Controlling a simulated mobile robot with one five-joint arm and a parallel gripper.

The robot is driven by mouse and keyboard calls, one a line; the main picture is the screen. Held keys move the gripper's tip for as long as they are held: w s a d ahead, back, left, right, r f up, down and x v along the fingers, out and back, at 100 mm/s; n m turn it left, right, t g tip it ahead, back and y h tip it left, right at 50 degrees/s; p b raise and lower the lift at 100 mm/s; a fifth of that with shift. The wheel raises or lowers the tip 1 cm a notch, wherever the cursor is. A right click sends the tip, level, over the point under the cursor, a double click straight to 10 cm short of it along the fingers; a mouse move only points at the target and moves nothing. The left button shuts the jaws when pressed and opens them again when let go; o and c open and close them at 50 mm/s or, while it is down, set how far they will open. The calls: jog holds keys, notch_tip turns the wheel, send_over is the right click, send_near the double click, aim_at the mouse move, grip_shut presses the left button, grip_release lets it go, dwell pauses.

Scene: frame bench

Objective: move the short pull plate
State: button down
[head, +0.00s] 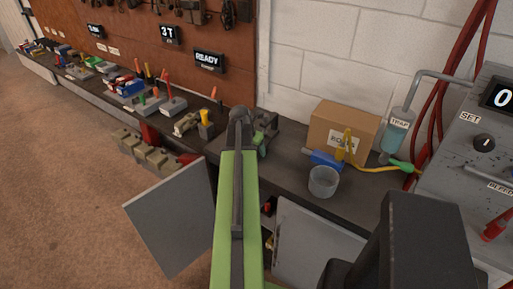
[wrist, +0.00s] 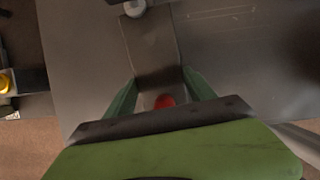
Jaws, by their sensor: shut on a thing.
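In the wrist view, my gripper (wrist: 160,80) has its two green fingers on either side of a dark grey flat plate (wrist: 151,45), which looks like the short pull plate. The gripper is shut on its near end. The plate runs away from the fingers, with a pale round part at its far end. A red round spot (wrist: 163,101) shows between the fingers. In the head view, my green arm reaches to the dark bench and hides most of the gripper and the plate.
The dark bench (head: 290,178) bears a cardboard box (head: 340,128), a blue tool (head: 325,160) and a grey cup (head: 323,182) at right. A grey machine (head: 465,150) stands far right. Open cabinet doors (head: 172,220) jut out below. Several tools line the bench at left.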

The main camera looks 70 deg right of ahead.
jog(key=shift+w+a, duration=0.25)
jog(key=shift+a, duration=0.35)
jog(key=shift+w+a, duration=0.2)
jog(key=shift+a, duration=0.4)
jog(key=shift+c, duration=1.2)
grip_release()
